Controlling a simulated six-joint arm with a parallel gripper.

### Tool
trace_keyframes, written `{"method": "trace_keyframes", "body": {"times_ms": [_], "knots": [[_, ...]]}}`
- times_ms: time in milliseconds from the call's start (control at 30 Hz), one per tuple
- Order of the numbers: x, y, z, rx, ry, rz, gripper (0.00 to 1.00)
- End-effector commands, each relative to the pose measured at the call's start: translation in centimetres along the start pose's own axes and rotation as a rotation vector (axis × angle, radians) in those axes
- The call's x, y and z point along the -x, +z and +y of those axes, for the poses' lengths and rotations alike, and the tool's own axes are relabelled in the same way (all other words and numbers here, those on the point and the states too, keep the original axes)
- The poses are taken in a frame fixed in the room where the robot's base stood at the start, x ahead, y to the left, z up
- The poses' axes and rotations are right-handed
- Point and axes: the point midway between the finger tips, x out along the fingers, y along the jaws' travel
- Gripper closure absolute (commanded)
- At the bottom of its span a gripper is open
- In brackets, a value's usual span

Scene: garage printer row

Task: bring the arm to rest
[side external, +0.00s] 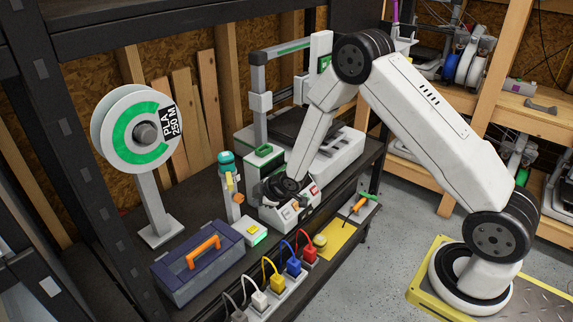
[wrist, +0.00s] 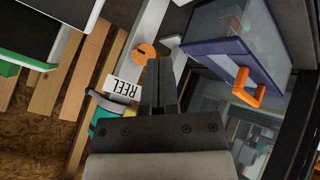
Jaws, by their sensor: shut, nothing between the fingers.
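My gripper (wrist: 162,85) shows in the wrist view with its two dark fingers together and nothing between them. In the side external view my arm arches over from its base at the lower right. Its wrist hangs down in front of the white printer, above the bench. The gripper's fingertips are hard to make out there. In the wrist view a white label reading REEL (wrist: 123,87) and a teal-and-yellow item (wrist: 103,115) lie left of the fingers. The teal-topped post (side external: 228,175) stands just left of the wrist in the side external view.
A spool (side external: 138,132) stands at the left of the bench. A blue toolbox (side external: 196,262) with an orange handle, colored plugs (side external: 293,264) in a strip and a yellow mat (side external: 331,240) line the front. The printer (side external: 338,158) is behind.

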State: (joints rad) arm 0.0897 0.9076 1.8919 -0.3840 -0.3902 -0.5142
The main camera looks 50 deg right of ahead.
Motion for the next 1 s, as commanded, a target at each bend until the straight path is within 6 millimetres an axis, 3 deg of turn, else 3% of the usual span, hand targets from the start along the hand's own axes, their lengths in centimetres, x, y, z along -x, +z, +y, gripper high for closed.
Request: {"method": "trace_keyframes", "body": {"times_ms": [467, 1000], "knots": [[11.3, -0.6, -1.1, -0.326, -0.038, -0.203, 1.00], [23.6, 1.6, -6.8, -0.699, -0.094, -0.422, 1.00]]}}
